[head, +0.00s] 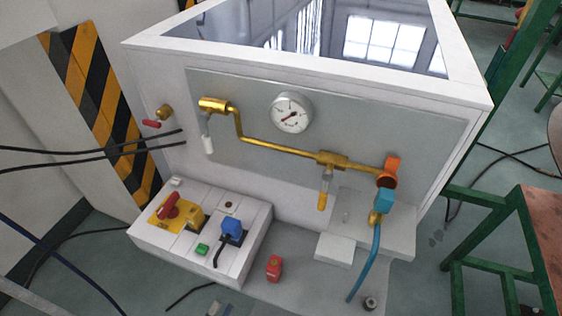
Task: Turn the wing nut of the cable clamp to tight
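No cable clamp or wing nut can be told for certain at this size. Two black cables (90,155) run in from the left to the front of the white generator cabinet (158,75). Just above their ends is a small brass fitting with a red lever (152,124). A small dark round part (369,303) lies low at the right, and a small grey upright piece (346,215) stands on the right ledge; I cannot tell what either is. Neither of my grippers can be made out in the head view.
A panel carries a gauge (291,113) and brass pipe (275,146). A blue hose (366,262) hangs from an orange-and-blue coupling. A control box (160,245) with a red switch (168,207) and blue plug (232,228) stands below. Green frames (455,240) flank the right.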

